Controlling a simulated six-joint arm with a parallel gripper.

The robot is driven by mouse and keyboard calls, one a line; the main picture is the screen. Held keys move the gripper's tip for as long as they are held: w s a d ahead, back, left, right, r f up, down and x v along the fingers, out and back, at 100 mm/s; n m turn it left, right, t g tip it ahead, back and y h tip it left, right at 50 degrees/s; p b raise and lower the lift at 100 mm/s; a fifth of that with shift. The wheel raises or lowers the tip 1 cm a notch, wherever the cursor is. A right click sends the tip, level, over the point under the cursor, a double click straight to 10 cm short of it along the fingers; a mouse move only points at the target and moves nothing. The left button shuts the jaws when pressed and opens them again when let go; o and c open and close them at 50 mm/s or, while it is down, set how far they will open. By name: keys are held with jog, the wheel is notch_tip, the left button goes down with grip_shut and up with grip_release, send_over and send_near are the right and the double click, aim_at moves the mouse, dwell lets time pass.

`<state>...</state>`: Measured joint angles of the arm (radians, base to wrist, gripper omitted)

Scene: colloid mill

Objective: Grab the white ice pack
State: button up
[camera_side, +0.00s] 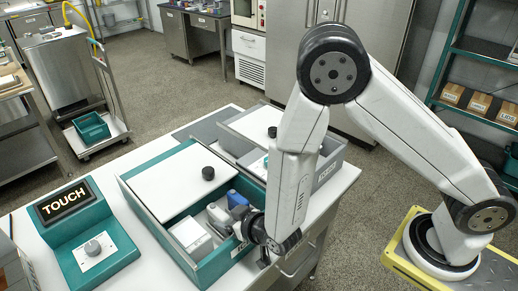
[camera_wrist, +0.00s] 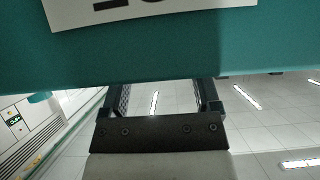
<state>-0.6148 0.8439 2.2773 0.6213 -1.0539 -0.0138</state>
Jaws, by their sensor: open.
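A teal box (camera_side: 133,198) stands on the white table, its white lid (camera_side: 172,176) with a black knob covering only the back part. In the open front part lies a white block (camera_side: 190,236), which looks like the white ice pack. Grey and blue items (camera_side: 236,199) lie to its right. My gripper (camera_side: 264,260) is low outside the box at its right front wall. In the wrist view my gripper (camera_wrist: 160,88) is open, with nothing seen between its fingers. The teal wall with a white label fills the top there. The ice pack is not seen in the wrist view.
A grey box (camera_side: 330,165) with a white lid stands behind the teal box. A teal console (camera_side: 75,230) with a TOUCH sign and a knob stands at the left. The box walls and partly covering lid are obstacles. The table edge is close to my gripper.

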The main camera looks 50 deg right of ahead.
aim_at(219, 212)
jog(key=shift+x, duration=2.45)
jog(key=shift+d+r, duration=0.15)
jog(key=shift+r, duration=0.05)
grip_shut()
